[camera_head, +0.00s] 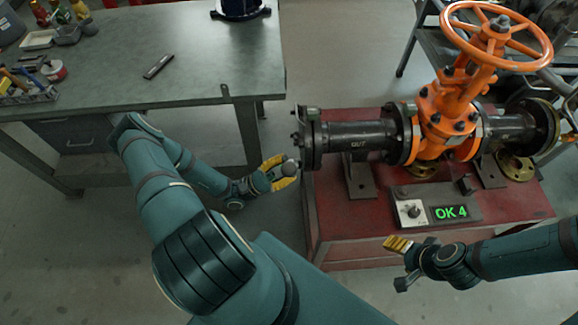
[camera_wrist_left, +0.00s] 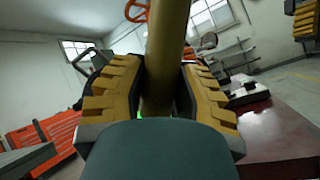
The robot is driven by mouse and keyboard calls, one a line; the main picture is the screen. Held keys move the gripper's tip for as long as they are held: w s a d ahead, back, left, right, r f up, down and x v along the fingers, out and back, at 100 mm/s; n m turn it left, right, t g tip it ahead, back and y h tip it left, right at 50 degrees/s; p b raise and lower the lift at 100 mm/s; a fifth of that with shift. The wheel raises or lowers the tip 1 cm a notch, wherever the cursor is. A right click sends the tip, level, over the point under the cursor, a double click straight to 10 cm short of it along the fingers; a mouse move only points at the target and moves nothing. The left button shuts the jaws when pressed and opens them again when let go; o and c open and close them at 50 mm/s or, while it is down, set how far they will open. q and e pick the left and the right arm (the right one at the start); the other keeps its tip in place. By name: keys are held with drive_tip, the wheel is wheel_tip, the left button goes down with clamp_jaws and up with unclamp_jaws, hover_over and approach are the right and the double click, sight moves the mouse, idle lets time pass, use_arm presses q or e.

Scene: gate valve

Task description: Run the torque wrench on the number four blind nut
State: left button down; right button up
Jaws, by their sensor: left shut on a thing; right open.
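The gate valve (camera_head: 445,115) has an orange body and handwheel, with black pipe on both sides. A blind flange (camera_head: 308,142) with studs and nuts closes the pipe's left end; I cannot tell which nut is number four. My left gripper (camera_head: 281,172) is just below and left of this flange. It is shut on a yellow-brown shaft, probably the torque wrench (camera_wrist_left: 166,55), which stands between the ribbed pads in the left wrist view. In the head view the wrench's grey round end (camera_head: 288,168) shows; contact with a nut cannot be told. My right gripper (camera_head: 400,250) is open and empty.
The valve stands on a red base (camera_head: 340,225). The workbench (camera_head: 195,70) at left carries a dark bar (camera_head: 158,67) and several small items. Floor between bench and base is clear.

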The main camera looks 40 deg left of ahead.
use_arm(q)
drive_tip(key=shift+s+a, duration=1)
drive_tip(key=shift+a, duration=0.2)
drive_tip(key=shift+r, duration=0.1)
